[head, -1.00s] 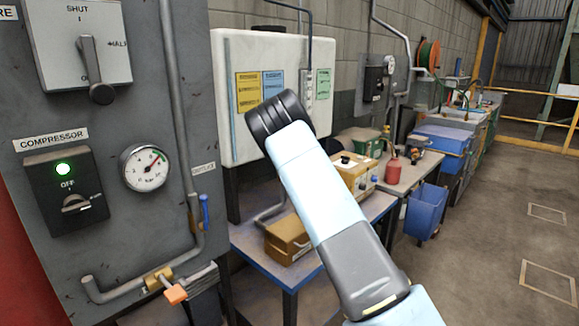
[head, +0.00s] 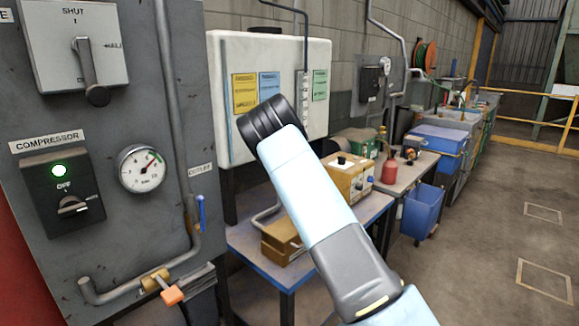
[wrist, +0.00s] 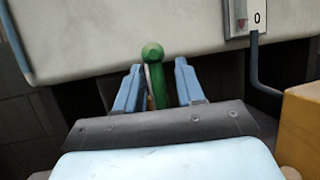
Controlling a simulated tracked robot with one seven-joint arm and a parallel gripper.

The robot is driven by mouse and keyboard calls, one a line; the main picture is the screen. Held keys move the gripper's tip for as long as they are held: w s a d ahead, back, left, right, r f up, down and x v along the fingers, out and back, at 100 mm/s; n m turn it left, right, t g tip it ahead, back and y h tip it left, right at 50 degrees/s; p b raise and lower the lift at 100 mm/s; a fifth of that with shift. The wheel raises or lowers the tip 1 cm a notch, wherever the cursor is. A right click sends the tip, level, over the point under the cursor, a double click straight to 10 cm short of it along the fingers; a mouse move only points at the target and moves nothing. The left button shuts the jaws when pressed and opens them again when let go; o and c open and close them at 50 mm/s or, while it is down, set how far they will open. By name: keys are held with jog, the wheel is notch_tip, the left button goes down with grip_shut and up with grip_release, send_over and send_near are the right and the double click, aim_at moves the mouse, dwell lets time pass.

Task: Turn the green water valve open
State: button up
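The green valve handle (wrist: 158,85) shows in the wrist view as a stem with a faceted round knob on top, just below the white tank. My gripper (wrist: 159,72) is open, with one blue finger on each side of the green stem. The stem appears between the fingers, with gaps showing at the sides; I cannot tell its exact depth between them. The valve body below is hidden behind my gripper. In the head view my arm crosses the middle, and neither my gripper nor the green handle shows.
The white tank (head: 290,60) hangs on the wall. A brown box (wrist: 302,122) is close at right in the wrist view. A grey compressor panel (head: 120,110) stands at left with a gauge (head: 141,169) and an orange-handled valve (head: 172,295). The floor at right is clear.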

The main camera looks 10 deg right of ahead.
jog(key=v, duration=1.3)
jog(key=shift+s+f, duration=0.25)
jog(key=shift+s, duration=0.1)
jog(key=shift+d, duration=0.15)
